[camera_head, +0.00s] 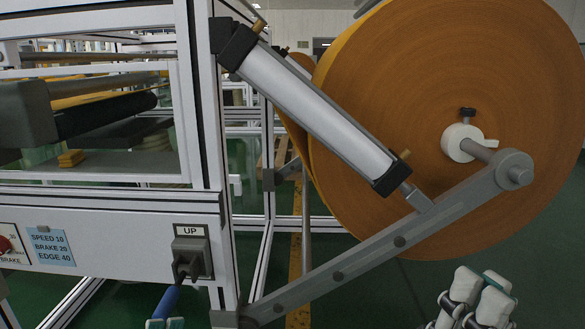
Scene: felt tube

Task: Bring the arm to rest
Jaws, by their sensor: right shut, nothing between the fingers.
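My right gripper (481,283) is at the bottom right, in front of the lower edge of the big orange felt roll (400,120). Its white fingers point up; it is shut and empty, apart from the grey lever arm (380,240). Two pale tips that look like those of my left gripper (165,323) just show at the bottom edge, by the lower end of a blue handle (166,301). The rest is cut off, and I cannot tell whether they touch the handle.
A white-framed machine (110,210) fills the left, with a grey UP switch (192,252) on its panel. A slanted cylinder (315,105) joins its frame to the lever arm. Green floor (550,250) is clear at the lower right.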

